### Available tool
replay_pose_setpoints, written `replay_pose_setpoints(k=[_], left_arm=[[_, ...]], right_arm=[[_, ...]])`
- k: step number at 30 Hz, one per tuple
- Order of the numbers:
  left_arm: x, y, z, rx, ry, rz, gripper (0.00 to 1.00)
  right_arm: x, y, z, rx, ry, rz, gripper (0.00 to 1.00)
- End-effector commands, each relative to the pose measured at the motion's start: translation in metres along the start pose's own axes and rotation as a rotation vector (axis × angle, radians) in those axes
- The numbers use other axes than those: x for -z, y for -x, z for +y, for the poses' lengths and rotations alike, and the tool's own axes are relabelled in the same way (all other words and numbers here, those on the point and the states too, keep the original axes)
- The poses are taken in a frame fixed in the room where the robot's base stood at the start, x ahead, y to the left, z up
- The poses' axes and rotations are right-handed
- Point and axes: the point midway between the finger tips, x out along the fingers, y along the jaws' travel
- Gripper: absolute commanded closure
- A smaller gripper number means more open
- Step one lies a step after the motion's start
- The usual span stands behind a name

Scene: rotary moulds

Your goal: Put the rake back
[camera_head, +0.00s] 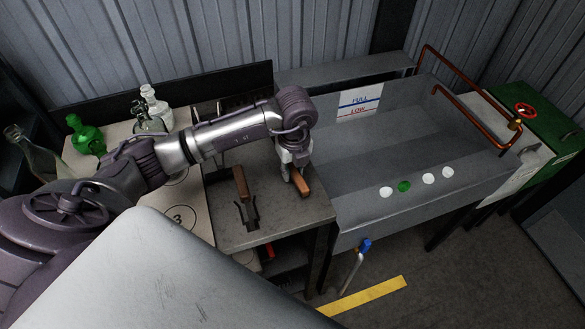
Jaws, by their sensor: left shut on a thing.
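My left gripper (286,168) is over the right part of the grey work table (285,222), shut on the rake, whose orange-brown wooden handle (303,185) sticks out at the fingertips. The rest of the rake is hidden behind my gripper and arm. I cannot tell whether it touches the table top. A second tool with a brown wooden handle (240,183) and dark metal prongs (248,214) is on the table to the left of the gripper. My right gripper is not in view.
Right of the table is a grey trough (420,140) with a FULL/LOW label (360,100), copper pipes (470,112) and white and green discs on its front. Green (86,136) and clear bottles (156,105) stand at left. The table's front right corner is bare.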

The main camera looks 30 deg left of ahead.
Motion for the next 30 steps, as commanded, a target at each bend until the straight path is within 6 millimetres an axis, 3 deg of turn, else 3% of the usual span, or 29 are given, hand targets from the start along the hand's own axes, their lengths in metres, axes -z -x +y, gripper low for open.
replay_pose_setpoints(k=[5, 6, 11, 22, 26, 30], left_arm=[[0.000, -0.004, 0.000, 0.001, 0.001, -0.002, 1.00], [0.000, -0.004, 0.000, 0.001, 0.001, -0.002, 0.75], [0.000, -0.003, 0.000, 0.001, 0.000, -0.001, 0.48], [0.000, -0.001, 0.000, 0.000, 0.000, 0.000, 0.47], [0.000, 0.016, -0.001, 0.004, -0.001, -0.001, 0.47], [-0.001, 0.046, -0.001, 0.005, -0.001, -0.003, 0.47]], right_arm=[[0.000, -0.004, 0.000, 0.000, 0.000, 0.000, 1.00], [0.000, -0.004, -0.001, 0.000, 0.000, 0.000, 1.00], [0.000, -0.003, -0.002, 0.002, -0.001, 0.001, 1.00], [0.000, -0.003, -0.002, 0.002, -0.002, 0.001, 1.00], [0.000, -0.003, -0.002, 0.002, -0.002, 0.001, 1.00], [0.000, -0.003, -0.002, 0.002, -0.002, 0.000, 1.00]])
